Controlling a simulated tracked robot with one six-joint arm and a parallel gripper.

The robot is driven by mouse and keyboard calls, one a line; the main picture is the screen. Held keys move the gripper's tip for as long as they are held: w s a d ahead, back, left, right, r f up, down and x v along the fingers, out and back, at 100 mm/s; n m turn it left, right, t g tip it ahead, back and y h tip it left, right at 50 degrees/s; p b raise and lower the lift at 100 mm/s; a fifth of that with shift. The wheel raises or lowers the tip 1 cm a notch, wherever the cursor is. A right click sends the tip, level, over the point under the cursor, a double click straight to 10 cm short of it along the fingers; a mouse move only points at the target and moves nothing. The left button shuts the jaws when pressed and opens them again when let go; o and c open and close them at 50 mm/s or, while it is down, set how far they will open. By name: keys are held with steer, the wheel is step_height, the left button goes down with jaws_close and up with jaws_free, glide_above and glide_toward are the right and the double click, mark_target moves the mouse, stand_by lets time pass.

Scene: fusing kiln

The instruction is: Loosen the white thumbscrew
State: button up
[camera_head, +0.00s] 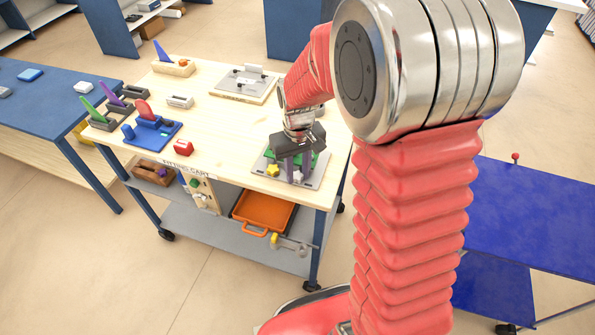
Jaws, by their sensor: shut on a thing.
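Only a small pale part of the thumbscrew shows low between and beside the fingers; the rest is hidden. It sits on a grey plate (313,181) with a green piece (309,160) on it. A yellow star-shaped knob (272,170) stands on the same plate, just left of the fingers and apart from them.
A grey plate fixture (246,84) lies farther back. A blue fixture (153,132) with a red piece and a small red block (183,147) are at the left. An orange tray (263,212) is on the lower shelf. The cart top's middle is clear.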

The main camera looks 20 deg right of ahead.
stand_by(0.3)
steer(key=o, duration=1.1)
steer(key=shift+c, duration=0.2)
steer(key=shift+m, duration=0.3)
